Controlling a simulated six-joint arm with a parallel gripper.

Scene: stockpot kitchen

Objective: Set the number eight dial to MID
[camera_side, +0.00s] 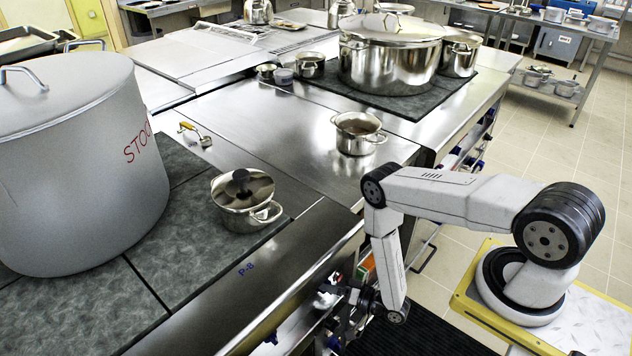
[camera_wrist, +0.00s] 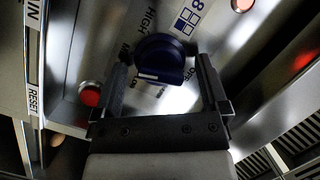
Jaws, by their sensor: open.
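The blue dial (camera_wrist: 162,55) sits on a metal panel, in the upper middle of the wrist view. A printed number 8 (camera_wrist: 197,6) with a small burner-grid symbol is above it to the right. The word HIGH (camera_wrist: 148,20) is printed above the dial; another label to the left is partly covered by a finger and hard to read. A white mark shows on the dial's lower left edge. My gripper (camera_wrist: 163,64) is open, one finger on each side of the dial, with visible gaps. In the side view my gripper (camera_side: 354,296) is low at the stove's front, the dial hidden.
A red button (camera_wrist: 90,95) is left of the dial, near a RESET label (camera_wrist: 33,101). A small lidded pot (camera_side: 243,200) and a large stockpot (camera_side: 75,165) stand on the stove above the front panel.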

